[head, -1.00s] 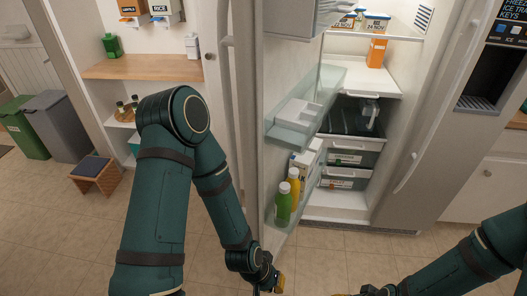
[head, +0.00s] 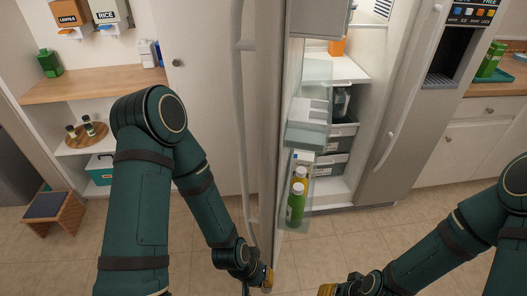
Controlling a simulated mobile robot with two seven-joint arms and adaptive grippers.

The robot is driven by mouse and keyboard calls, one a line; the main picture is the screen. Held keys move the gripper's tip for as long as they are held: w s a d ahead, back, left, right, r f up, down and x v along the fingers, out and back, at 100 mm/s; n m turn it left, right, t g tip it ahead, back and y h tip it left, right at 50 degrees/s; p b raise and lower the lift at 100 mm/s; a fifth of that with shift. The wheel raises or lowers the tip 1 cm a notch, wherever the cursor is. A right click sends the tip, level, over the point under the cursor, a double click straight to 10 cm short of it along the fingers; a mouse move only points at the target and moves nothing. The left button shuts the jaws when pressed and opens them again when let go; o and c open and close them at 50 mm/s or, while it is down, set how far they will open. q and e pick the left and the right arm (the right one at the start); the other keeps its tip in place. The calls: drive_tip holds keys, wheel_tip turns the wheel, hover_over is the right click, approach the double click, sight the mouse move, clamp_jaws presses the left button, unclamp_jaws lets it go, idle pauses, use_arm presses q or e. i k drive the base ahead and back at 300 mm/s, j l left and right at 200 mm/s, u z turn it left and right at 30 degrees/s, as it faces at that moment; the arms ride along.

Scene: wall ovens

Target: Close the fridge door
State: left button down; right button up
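The fridge door (head: 263,120) stands partly open in the head view, seen nearly edge-on, with bottles and a carton on its inner shelves. The fridge interior (head: 335,192) shows to its right through a narrowed gap. My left gripper (head: 268,280) is low by the bottom part of the door; whether it touches the door I cannot tell. My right gripper (head: 328,291) is at the bottom edge, right of the door and apart from it. The fingers of both are too small and cut off to read.
The neighbouring fridge door with the dispenser (head: 402,110) is shut on the right. A counter (head: 490,95) with drawers stands beyond it. Wooden shelves (head: 95,85) and a small step stool (head: 52,209) are at the left. The tiled floor (head: 400,232) before the fridge is clear.

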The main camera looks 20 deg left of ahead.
sight(287, 122)
drive_tip(key=i+j+z, duration=0.1)
drive_tip(key=j, duration=0.55)
drive_tip(key=i+j+z, duration=0.15)
drive_tip(key=j, duration=0.45)
drive_tip(key=k, duration=0.05)
